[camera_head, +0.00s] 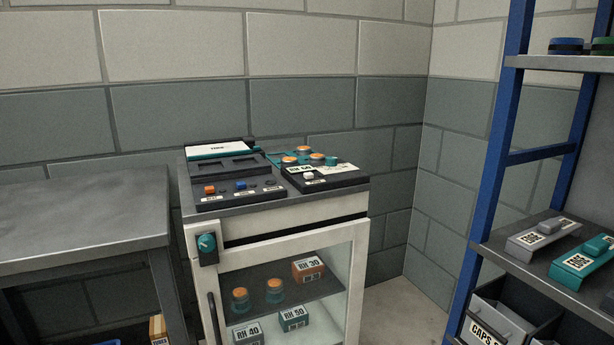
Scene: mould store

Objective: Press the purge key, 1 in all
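A dark device (224,178) with a teal-edged top stands on the white cabinet (278,222). Its front has an orange key (209,190), a blue key (240,185) and a dark key or knob (270,183), each above a small label. A second dark panel (335,182) to its right has a white key (308,176) at the front and several orange-topped and teal caps behind. The labels are too small to read, so I cannot tell which key is the purge key. Neither of my grippers is in view.
The cabinet has a teal knob (206,242) and a glass door showing boxes and jars. A grey bench (82,222) stands left. A blue-framed shelf (495,150) on the right holds grey and teal items and a caps bin (487,330). Floor (395,300) shows between cabinet and shelf.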

